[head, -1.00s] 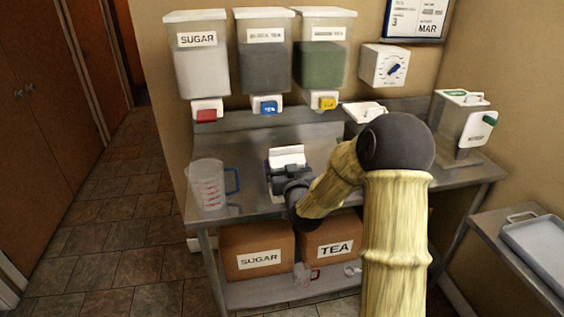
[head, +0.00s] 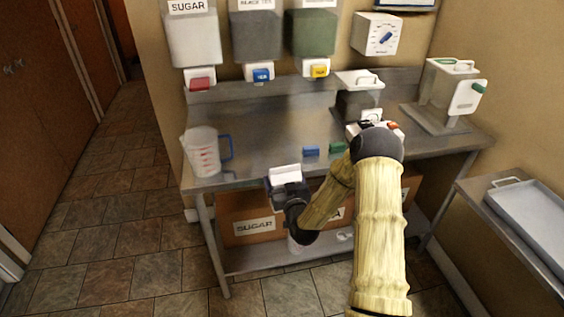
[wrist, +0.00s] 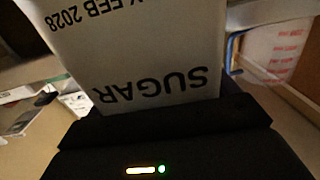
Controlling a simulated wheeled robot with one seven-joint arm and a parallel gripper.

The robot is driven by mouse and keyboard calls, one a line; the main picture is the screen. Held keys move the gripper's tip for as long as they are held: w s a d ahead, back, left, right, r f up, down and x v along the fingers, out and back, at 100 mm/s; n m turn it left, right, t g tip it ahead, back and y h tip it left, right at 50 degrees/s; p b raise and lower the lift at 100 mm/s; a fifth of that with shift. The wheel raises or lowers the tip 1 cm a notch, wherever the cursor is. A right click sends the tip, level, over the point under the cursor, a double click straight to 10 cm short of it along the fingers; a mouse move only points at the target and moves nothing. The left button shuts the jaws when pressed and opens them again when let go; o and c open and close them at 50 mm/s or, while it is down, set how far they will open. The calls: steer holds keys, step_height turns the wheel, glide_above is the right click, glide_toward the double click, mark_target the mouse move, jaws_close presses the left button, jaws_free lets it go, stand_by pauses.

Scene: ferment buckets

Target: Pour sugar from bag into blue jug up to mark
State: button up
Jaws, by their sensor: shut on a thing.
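My gripper (head: 288,192) is shut on a white bag of sugar (head: 285,174) and holds it in front of the counter's front edge. In the wrist view the bag (wrist: 150,55) fills the upper middle, with "SUGAR" and a date reading upside down. The blue jug (head: 203,155), clear with a blue handle and red marks, stands upright at the counter's left end. It is apart from the bag, to its left. Part of the jug (wrist: 275,50) shows at the upper right of the wrist view. I cannot make out any contents in it.
Wall dispensers, the left one labelled SUGAR (head: 192,42), hang above the steel counter (head: 262,140). A blue block (head: 311,151) and a green block (head: 337,147) lie mid-counter. A lidded container (head: 450,95) stands at right. A cardboard SUGAR box (head: 240,225) is on the lower shelf.

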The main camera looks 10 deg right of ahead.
steer(key=s+f, duration=0.3)
steer(key=f, duration=0.4)
steer(key=s+a+f+h, duration=0.1)
steer(key=s+f, duration=0.3)
steer(key=f, duration=0.4)
steer(key=shift+s+f+m, duration=0.25)
steer(key=shift+s+m, duration=0.05)
steer(key=shift+w, duration=0.1)
